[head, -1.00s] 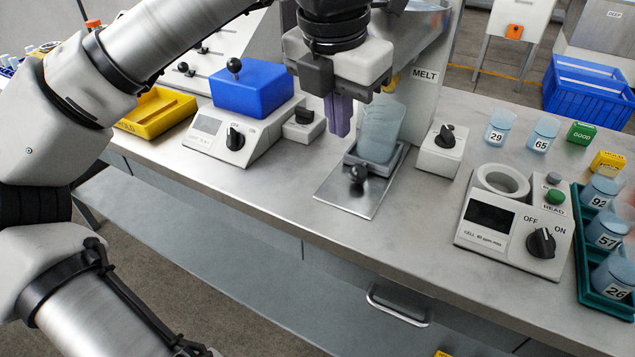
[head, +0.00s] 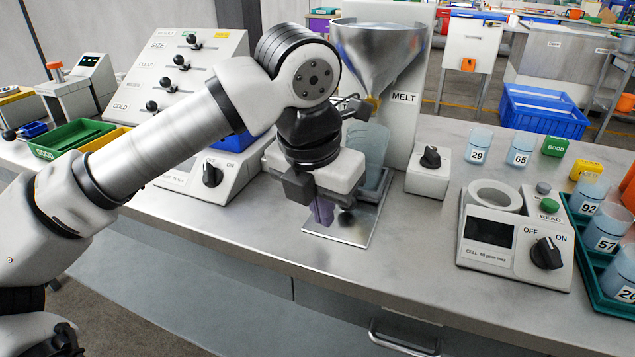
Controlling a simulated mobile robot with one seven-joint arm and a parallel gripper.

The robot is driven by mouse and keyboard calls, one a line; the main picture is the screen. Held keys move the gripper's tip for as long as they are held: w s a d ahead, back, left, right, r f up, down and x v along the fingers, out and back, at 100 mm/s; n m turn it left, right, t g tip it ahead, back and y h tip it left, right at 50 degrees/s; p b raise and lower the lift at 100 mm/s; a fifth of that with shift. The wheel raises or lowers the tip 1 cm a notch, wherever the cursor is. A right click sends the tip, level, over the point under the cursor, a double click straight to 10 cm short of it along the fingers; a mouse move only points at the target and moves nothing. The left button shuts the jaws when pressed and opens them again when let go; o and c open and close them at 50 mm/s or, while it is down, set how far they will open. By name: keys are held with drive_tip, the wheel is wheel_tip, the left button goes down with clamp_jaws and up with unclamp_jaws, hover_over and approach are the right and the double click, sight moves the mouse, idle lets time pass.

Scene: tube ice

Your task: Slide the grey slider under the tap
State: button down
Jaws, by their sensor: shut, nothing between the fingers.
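The grey slider (head: 377,186) sits on a flat metal plate (head: 358,231) at the bench's front middle, carrying a clear pale-blue beaker (head: 372,146). The brass tap (head: 371,103) hangs under a large steel funnel (head: 380,48), above and close to the beaker. I cannot tell whether the beaker is exactly under it. My gripper (head: 322,213) points down at the left front of the plate, by the knob. Its purple fingers are shut and empty. I cannot tell whether they touch the knob.
A white box with a black dial (head: 429,168) stands right of the slider, below the MELT sign (head: 404,97). A cell meter (head: 510,240) and a teal tray (head: 578,235) of beakers are at right. The bench front between them is clear.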

drive_tip(key=shift+w+d+f, duration=0.1)
drive_tip(key=shift+w+d, duration=0.4)
drive_tip(key=shift+w, duration=0.35)
drive_tip(key=shift+w+d+f, duration=0.1)
drive_tip(key=shift+w+d, duration=0.35)
drive_tip(key=shift+w, duration=0.35)
drive_tip(key=w, duration=0.2)
drive_tip(key=w+d, duration=0.1)
drive_tip(key=w, duration=0.1)
drive_tip(key=shift+d, duration=0.15)
drive_tip(key=shift+w+r, duration=0.1)
